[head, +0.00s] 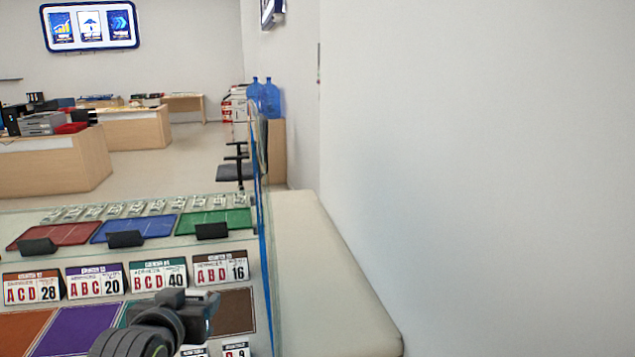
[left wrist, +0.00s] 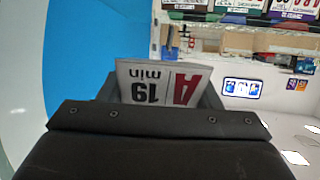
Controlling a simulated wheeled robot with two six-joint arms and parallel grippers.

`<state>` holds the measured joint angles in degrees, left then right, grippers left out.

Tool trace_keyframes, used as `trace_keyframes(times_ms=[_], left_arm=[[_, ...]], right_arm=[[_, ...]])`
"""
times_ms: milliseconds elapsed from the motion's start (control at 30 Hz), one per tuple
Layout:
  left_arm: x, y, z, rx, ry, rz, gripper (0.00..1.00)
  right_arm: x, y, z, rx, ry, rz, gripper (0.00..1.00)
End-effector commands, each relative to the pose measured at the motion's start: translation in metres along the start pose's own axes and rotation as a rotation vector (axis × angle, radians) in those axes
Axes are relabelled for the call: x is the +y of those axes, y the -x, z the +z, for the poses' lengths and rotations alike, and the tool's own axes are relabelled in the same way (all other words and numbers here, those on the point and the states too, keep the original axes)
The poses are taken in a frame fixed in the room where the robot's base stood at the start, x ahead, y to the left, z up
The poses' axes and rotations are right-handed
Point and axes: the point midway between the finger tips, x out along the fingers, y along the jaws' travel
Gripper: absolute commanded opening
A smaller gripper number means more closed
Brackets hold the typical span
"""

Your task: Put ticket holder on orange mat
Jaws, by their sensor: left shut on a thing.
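The ticket holder (left wrist: 160,88) shows in the left wrist view as a white card reading "A" and "19 min", upside down. My left gripper (left wrist: 165,100) is shut on it. In the head view my left gripper (head: 203,308) is over the counter, in front of the teal and brown signs; the held holder is not clearly visible there. The orange mat (head: 18,333) lies at the lower left of the head view, to the left of my gripper and partly cut off by the picture edge. My right gripper is not in view.
A purple mat (head: 78,328) lies between the orange mat and my arm; a brown mat (head: 236,312) lies right. Signs such as the orange-topped one (head: 33,288) stand behind. A glass panel (head: 268,230) edges the counter's right side. Small cards (head: 236,350) show at the bottom.

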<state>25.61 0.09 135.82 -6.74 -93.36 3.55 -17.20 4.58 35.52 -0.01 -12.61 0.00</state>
Motion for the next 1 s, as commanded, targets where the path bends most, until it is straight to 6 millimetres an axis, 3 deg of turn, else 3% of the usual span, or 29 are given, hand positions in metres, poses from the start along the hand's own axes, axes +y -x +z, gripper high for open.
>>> trace_keyframes(times_ms=[200,467,667,1000], left_arm=[[0.011,0.025,-0.004,0.001,-0.004,0.028,0.35],[0.009,0.021,-0.003,-0.002,-0.006,0.023,0.35],[-0.011,-0.021,0.008,-0.011,-0.004,-0.026,0.35],[-0.098,-0.124,0.068,-0.015,0.039,-0.137,0.35]], right_arm=[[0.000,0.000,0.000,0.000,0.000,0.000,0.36],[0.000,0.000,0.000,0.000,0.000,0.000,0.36],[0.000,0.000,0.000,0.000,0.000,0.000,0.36],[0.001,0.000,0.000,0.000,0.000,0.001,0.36]])
